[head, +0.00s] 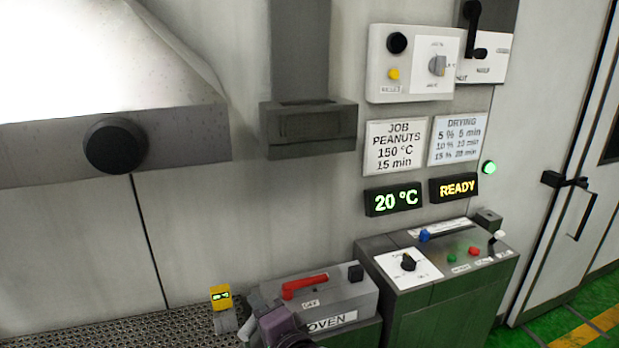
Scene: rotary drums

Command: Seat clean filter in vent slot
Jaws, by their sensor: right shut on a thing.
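My right gripper (257,304) is at the bottom of the head view, in front of the left end of the oven box. It is shut on a small grey piece, mostly hidden and cut off by the frame; I cannot tell if this is the clean filter. A dark housing (308,128) with a slot-like recess hangs on the wall below a vertical duct (301,50), well above my gripper. It may be the vent slot. No other filter can be made out. My left gripper is not in view.
The oven box (340,294) has a red handle (304,286). A control console (437,262) stands right of it. A small yellow device (221,297) is left of my gripper, by a perforated surface (130,328). A large hood (110,120) juts out at upper left.

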